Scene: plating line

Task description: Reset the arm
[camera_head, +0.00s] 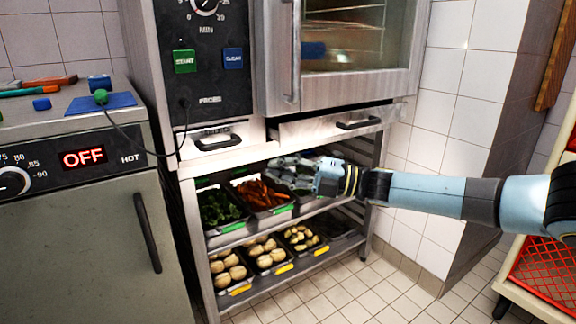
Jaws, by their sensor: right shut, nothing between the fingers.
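My right arm (425,194) reaches in from the right edge, nearly level. My right gripper (282,168) is shut and empty, in front of the opening of the metal rack (205,260) under the oven. It hides part of the upper shelf behind it; I cannot tell whether it touches a tray. My left gripper is not in view.
The upper shelf holds trays of greens (217,207) and carrots (262,193); the lower shelf holds potato trays (228,270). A drawer (330,125) above stands slightly open. A warming cabinet (85,250) is left, a red crate (548,268) right. Tiled floor between is clear.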

